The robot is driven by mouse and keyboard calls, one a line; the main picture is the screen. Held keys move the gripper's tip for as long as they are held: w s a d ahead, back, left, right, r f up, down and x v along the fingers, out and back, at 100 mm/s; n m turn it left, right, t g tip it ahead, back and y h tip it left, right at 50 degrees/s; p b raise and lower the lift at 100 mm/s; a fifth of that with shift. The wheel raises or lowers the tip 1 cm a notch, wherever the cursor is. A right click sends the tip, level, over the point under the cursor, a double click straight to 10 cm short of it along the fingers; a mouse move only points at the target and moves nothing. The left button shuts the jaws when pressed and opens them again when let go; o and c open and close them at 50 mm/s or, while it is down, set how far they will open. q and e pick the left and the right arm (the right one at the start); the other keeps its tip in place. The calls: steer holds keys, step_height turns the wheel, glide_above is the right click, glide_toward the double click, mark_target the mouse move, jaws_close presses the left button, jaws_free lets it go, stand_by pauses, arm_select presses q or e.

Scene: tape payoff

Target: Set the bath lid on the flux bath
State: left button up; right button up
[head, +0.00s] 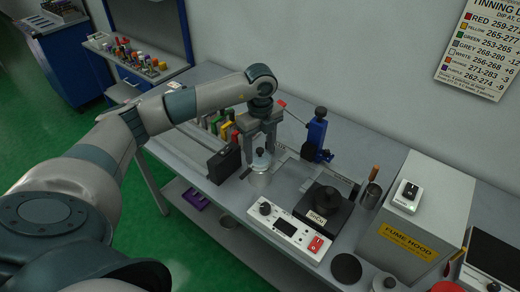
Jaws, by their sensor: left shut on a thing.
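My left gripper (260,150) points down over the bench, its two fingers either side of a small pale knob. It appears shut on this knob, which belongs to the bath lid (261,160). Directly below is a small metal cylinder (259,180), which looks like the flux bath. The lid is at or just above the cylinder's top; I cannot tell whether it touches the rim. My right gripper is not in view.
A black pot labelled SnCu (325,203) stands to the right, behind a white control box (290,230). A blue stand (317,135) is behind it. A dark block (223,164) and coloured pieces are close on the left. The fume hood (425,205) stands at right.

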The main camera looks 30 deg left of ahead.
arm_select(q)
steer(key=shift+f, duration=0.2)
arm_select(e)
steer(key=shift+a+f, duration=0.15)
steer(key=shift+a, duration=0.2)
arm_select(q)
steer(key=shift+f, duration=0.15)
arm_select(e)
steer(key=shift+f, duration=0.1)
arm_select(q)
steer(key=o, duration=1.7)
steer(key=shift+c, duration=0.2)
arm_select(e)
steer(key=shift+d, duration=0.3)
arm_select(q)
steer(key=shift+r, duration=0.2)
steer(key=shift+r+p, duration=1.05)
steer(key=shift+r, duration=0.85)
steer(key=shift+r+p, duration=0.75)
steer(key=shift+r, duration=0.7)
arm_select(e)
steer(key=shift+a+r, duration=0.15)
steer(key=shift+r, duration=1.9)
